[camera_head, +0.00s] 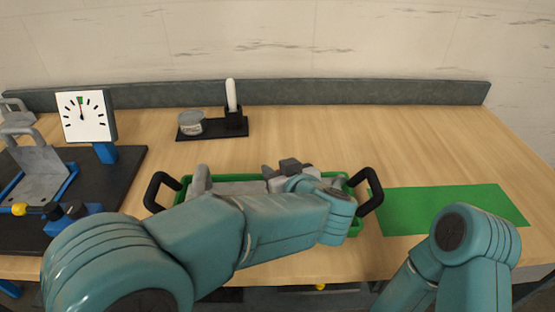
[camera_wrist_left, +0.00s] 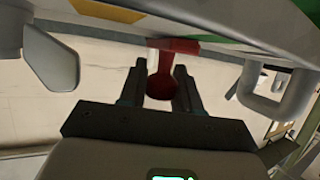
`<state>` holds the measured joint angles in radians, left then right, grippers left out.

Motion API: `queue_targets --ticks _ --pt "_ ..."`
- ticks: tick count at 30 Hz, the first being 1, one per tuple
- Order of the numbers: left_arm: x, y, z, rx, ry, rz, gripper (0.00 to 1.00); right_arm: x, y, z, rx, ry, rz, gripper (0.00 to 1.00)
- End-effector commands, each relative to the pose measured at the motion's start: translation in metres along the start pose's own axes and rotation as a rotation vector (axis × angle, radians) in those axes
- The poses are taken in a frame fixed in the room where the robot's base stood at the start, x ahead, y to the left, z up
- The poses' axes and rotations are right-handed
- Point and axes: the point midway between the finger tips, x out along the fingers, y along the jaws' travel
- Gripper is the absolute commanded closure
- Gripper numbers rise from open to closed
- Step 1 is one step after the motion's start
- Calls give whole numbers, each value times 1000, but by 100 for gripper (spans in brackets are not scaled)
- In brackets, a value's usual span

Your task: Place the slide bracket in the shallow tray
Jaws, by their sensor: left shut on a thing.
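The green tray (camera_head: 351,181) with black handles sits at the table's front middle, largely hidden by my left arm. A grey metal part (camera_head: 232,187) with upright ends lies at or in it; I take this for the slide bracket, and cannot tell whether it rests on the floor. My left gripper (camera_head: 290,167) is over the tray. In the left wrist view, my gripper (camera_wrist_left: 160,72) is shut on a red knob-like piece (camera_wrist_left: 160,84); its join to the grey part is not clear. A grey loop (camera_wrist_left: 283,98) shows beside it. My right gripper is out of view.
A black board (camera_head: 128,170) at the left carries a grey-and-blue fixture (camera_head: 38,172) and a white dial (camera_head: 85,115). A small black tray (camera_head: 213,135) with a tin and a white stick stands behind.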

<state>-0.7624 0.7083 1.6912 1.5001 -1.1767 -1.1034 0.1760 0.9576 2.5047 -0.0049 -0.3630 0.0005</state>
Motion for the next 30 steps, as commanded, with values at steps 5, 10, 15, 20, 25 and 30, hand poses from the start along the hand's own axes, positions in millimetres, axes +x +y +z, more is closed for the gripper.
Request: queue_targets --ticks 5,10,15,20,25,30 --pt "10 -1 22 3 3 -1 100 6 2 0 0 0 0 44" --pt "20 -1 45 1 4 -1 100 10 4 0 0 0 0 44" --pt "22 -1 50 -2 5 0 100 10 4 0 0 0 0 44" --pt "21 -1 50 -2 5 0 100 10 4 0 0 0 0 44" --pt "22 -1 53 -1 0 -1 42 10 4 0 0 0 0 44" --pt "22 -1 52 0 0 -1 42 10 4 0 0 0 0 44"
